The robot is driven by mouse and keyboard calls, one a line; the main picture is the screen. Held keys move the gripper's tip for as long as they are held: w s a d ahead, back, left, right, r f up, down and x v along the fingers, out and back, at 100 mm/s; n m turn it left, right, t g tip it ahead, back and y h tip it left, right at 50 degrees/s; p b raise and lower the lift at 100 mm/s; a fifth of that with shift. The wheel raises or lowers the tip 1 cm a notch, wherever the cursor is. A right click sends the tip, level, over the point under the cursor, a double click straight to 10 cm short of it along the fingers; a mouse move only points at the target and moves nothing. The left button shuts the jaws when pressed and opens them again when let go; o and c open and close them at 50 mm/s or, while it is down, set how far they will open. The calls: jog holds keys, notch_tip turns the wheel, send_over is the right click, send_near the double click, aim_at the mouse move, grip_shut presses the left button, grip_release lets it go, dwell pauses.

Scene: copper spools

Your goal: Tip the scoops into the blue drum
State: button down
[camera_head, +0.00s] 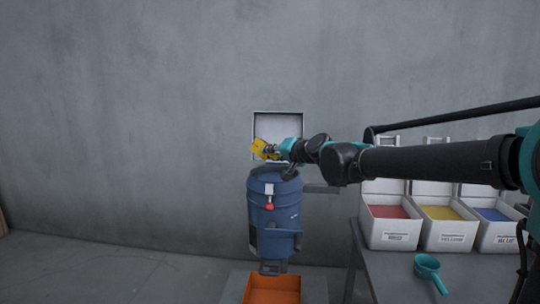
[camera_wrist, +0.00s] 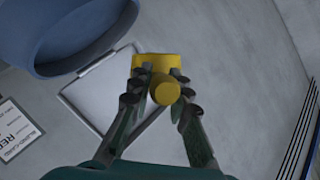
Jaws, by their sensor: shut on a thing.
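My gripper (camera_head: 276,151) is shut on a yellow scoop (camera_head: 261,149), just above the blue drum (camera_head: 274,210). In the wrist view, my gripper (camera_wrist: 163,92) has its fingers on either side of the scoop's round handle (camera_wrist: 165,92). The scoop's body (camera_wrist: 150,62) lies beyond the fingertips and looks tilted in the head view. Whether it holds anything cannot be seen. The drum also shows at the upper left of the wrist view (camera_wrist: 70,45). A teal scoop (camera_head: 428,263) lies on the table at the right.
Open white boxes with red (camera_head: 390,212), yellow (camera_head: 440,213) and blue (camera_head: 490,214) contents stand on the grey table (camera_head: 395,287). A pale square panel (camera_head: 278,124) stands behind the drum. An orange tray (camera_head: 272,291) is below the drum. The left floor is clear.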

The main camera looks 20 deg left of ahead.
jog(key=m, duration=0.1)
jog(key=m+y, duration=0.1)
jog(key=m, duration=0.1)
jog(key=shift+w+d+f, duration=0.1)
jog(key=shift+w+d, duration=0.1)
jog(key=shift+d, duration=0.05)
jog(key=m, duration=0.1)
jog(key=f+m+y, duration=0.1)
jog(key=m, duration=0.1)
jog(key=shift+w+d+f+y, duration=0.3)
jog(key=shift+d+y, duration=0.1)
jog(key=shift+w+d+f+m+t+y, duration=0.35)
jog(key=shift+f+m, duration=0.3)
jog(key=shift+m, duration=0.5)
jog(key=shift+w+d+f+m+t+y, duration=0.25)
jog(key=shift+f+m+t, duration=0.35)
jog(key=shift+m, duration=0.6)
jog(key=shift+w+d+f+m+t+y, duration=0.2)
jog(key=shift+d+f+m+t+y, duration=0.15)
jog(key=shift+f+m, duration=0.6)
jog(key=shift+r, duration=0.2)
